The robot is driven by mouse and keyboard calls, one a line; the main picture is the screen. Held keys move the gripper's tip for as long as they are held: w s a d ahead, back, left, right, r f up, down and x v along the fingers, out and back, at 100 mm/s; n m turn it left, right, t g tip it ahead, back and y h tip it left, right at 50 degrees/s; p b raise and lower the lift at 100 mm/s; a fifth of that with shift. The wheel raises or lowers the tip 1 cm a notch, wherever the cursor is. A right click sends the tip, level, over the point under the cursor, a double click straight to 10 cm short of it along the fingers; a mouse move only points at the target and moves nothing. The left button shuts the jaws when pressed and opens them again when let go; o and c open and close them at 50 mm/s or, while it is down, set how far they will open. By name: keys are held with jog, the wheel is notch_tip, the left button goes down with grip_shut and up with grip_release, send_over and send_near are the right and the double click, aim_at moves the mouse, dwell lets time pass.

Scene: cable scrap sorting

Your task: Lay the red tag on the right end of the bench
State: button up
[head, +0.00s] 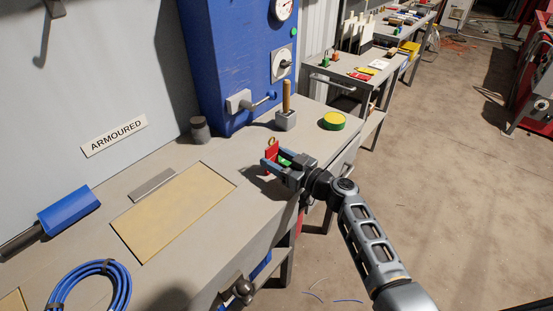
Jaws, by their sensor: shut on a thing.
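My gripper (279,166) is over the right part of the near bench (232,152), with its fingers pointing left. It is shut on the red tag (271,152), which stands upright between the fingers with a small tan ring at its top. A shadow lies on the bench to the left below the gripper. I cannot tell whether the tag's lower edge touches the bench, as the fingers hide it.
A grey block with a wooden handle (287,100) and a green-yellow tape roll (333,121) stand towards the bench's right end. A blue machine (232,60) rises behind. A tan mat (175,212), a blue cable coil (122,290) and a dark cylinder (200,130) are to the left.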

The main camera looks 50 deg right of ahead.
jog(key=shift+f, duration=0.15)
jog(key=o, duration=1)
jog(key=shift+r, duration=0.25)
